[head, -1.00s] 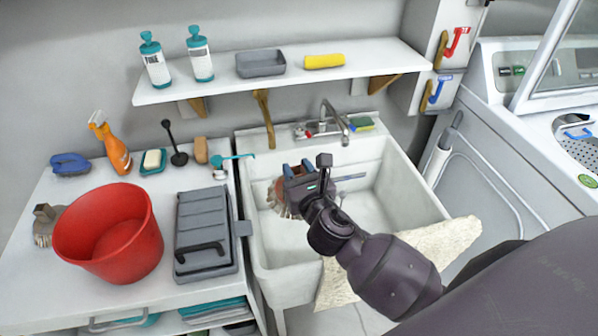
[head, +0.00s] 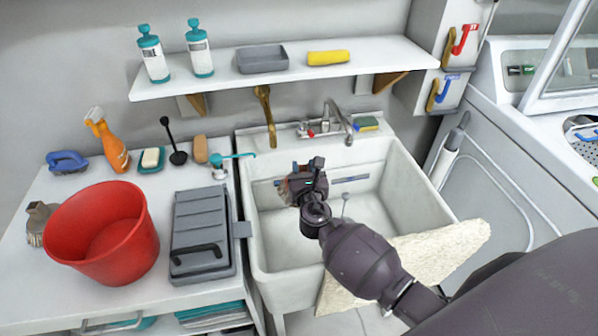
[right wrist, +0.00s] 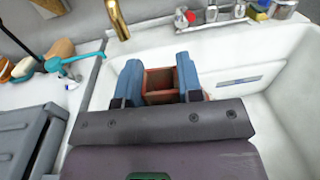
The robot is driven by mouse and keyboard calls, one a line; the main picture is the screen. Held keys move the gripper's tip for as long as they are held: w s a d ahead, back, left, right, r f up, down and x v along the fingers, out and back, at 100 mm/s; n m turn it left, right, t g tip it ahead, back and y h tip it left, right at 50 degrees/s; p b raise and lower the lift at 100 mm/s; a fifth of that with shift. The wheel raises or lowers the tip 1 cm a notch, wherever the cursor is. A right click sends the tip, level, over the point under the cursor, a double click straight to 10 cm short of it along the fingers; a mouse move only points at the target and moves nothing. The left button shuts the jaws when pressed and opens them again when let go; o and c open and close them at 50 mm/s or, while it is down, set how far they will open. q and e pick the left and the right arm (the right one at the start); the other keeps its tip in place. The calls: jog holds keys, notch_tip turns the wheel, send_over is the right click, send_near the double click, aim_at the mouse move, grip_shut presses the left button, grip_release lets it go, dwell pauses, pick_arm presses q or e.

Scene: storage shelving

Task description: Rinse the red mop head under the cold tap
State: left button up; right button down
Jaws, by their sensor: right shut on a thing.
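My right gripper (head: 305,178) is over the left part of the white sink basin (head: 270,243), below the brass spout (head: 265,118). It is shut on the mop head (head: 285,190), which shows mostly hidden behind the gripper. In the right wrist view, the mop head's reddish-brown square socket (right wrist: 158,98) sits between the two blue fingers. A chrome tap (head: 338,122) with a red-marked handle (head: 310,132) stands at the sink's back. I see no clear water stream. My left gripper is not in view.
A red bucket (head: 105,238), a grey case (head: 202,230) and another mop or brush head (head: 37,224) stand on the left counter. A shelf (head: 290,75) hangs above. A cream cloth (head: 410,262) drapes over the sink's front edge. The basin's right side is open.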

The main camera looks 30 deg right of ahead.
jog(key=shift+w+d+f, duration=0.2)
jog(key=shift+w+d, duration=0.1)
jog(key=shift+d, duration=0.4)
jog(key=shift+w+d+f+b, duration=0.15)
jog(key=shift+w+d+b, duration=0.15)
jog(key=shift+d, duration=0.35)
jog(key=shift+w+d+f+b, duration=0.2)
jog(key=shift+d+b, duration=0.1)
jog(key=shift+d, duration=0.3)
jog(key=shift+w+d+f+b, duration=0.1)
jog(key=shift+w+d+b, duration=0.1)
jog(key=shift+d, duration=0.25)
jog(key=shift+w+d+b, duration=0.15)
jog(key=shift+w+d, duration=0.05)
jog(key=shift+d, duration=0.25)
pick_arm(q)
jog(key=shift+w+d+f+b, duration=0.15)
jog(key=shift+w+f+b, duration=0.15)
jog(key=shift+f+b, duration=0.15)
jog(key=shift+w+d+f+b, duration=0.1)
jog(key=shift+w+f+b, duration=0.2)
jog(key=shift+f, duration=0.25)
pick_arm(e)
jog(key=d, duration=0.1)
jog(key=w+d, duration=0.1)
jog(key=d, duration=0.1)
jog(key=w+d+f, duration=0.1)
jog(key=d, duration=0.1)
jog(key=shift+w+d, duration=0.1)
